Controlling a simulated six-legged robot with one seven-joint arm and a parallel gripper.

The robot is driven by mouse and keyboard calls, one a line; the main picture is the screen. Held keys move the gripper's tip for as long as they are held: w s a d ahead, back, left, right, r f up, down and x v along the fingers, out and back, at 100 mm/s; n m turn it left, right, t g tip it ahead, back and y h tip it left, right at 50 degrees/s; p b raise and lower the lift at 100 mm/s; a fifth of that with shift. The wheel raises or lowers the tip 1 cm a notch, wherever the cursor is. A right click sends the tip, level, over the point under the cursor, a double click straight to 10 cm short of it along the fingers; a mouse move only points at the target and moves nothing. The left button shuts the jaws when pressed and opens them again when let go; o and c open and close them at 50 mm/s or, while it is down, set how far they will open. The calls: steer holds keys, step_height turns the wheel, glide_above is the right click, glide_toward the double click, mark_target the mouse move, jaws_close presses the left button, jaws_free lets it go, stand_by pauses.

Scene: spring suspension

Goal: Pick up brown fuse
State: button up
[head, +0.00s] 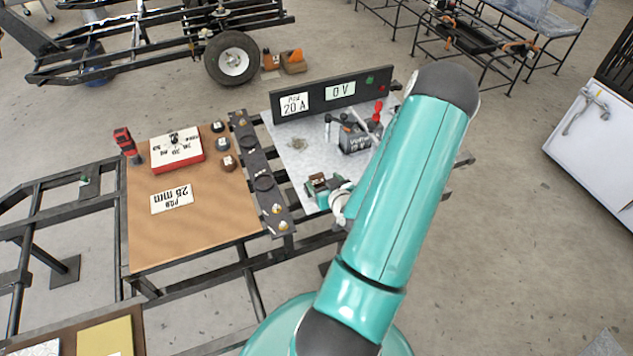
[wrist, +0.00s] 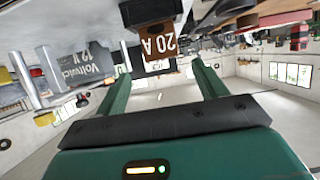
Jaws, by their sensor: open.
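The brown fuse (wrist: 157,42) is a small block with a white "20 A" label, shown upside down in the wrist view. It adjoins a dark block (wrist: 150,12). My gripper (wrist: 160,72) is open, with its two green fingers pointing towards the fuse. The fuse appears between the finger lines, near the tips; I cannot tell whether either finger touches it. In the head view my gripper (head: 322,194) is low at the front of the light grey panel, and the brown fuse (head: 317,179) shows small beside it, partly hidden.
A grey 12 V battery box (head: 354,140) with red and black levers stands behind the gripper. A black display board (head: 330,96) reads "20 A" and "0 V".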

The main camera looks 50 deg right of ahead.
mark_target(317, 176)
steer(key=shift+a+f+x, duration=0.1)
steer(key=shift+x, duration=1.45)
steer(key=shift+a+f+x, duration=0.1)
steer(key=shift+a+x, duration=0.05)
steer(key=shift+x, duration=1.4)
steer(key=c, duration=1.1)
steer(key=shift+o, duration=0.2)
steer(key=shift+r, duration=0.15)
